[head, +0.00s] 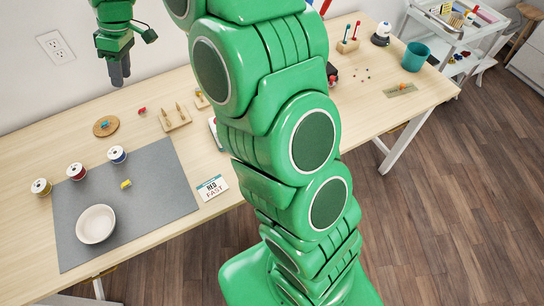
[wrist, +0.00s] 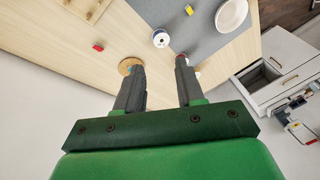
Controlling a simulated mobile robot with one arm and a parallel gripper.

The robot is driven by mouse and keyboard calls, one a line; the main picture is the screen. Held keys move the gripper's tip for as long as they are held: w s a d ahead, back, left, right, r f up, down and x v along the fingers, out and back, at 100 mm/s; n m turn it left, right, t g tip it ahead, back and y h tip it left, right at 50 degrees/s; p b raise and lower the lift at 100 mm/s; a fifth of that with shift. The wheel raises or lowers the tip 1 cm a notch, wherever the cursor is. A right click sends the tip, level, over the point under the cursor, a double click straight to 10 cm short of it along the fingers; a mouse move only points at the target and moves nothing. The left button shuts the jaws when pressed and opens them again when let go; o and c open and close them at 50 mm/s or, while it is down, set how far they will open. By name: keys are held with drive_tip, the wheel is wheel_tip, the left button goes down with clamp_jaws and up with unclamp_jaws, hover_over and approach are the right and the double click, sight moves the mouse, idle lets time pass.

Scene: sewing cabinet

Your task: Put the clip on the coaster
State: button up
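The round cork-coloured coaster (head: 98,130) lies at the table's left rear with a small blue piece (head: 105,124) on it. In the wrist view the coaster (wrist: 124,64) is partly hidden by the left finger. A small red clip-like piece (head: 142,111) lies on bare wood right of the coaster; it also shows in the wrist view (wrist: 97,47). A small yellow clip-like piece (head: 125,184) lies on the grey mat (head: 160,189). I cannot tell which is meant. My gripper (head: 119,76) hangs above the table's rear; in the wrist view its fingers (wrist: 160,64) are apart, with nothing held.
A wooden peg stand (head: 174,118) is right of the red piece. A card (head: 212,187) is at the front edge. My arm hides the table's middle.

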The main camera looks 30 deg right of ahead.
drive_tip(key=s+d+r+m+h, duration=0.1)
drive_tip(key=s+d+r+m, duration=0.1)
drive_tip(key=s+d, duration=0.35)
drive_tip(key=s+d+r+m, duration=0.1)
drive_tip(key=s+d+m, duration=0.1)
drive_tip(key=s, duration=0.6)
drive_tip(key=s+d+r+m+h, duration=0.1)
drive_tip(key=s+d+r+m, duration=0.1)
drive_tip(key=s+d, duration=0.35)
drive_tip(key=s+d+f+m, duration=0.1)
drive_tip(key=s+d+m, duration=0.2)
drive_tip(key=s, duration=0.8)
drive_tip(key=s+d+f+m+g+h, duration=0.1)
drive_tip(key=s+d+m, duration=0.2)
drive_tip(key=s, duration=0.9)
drive_tip(key=shift+d+f+h, duration=0.3)
drive_tip(key=shift+d+f, duration=0.05)
drive_tip(key=shift+d, duration=0.4)
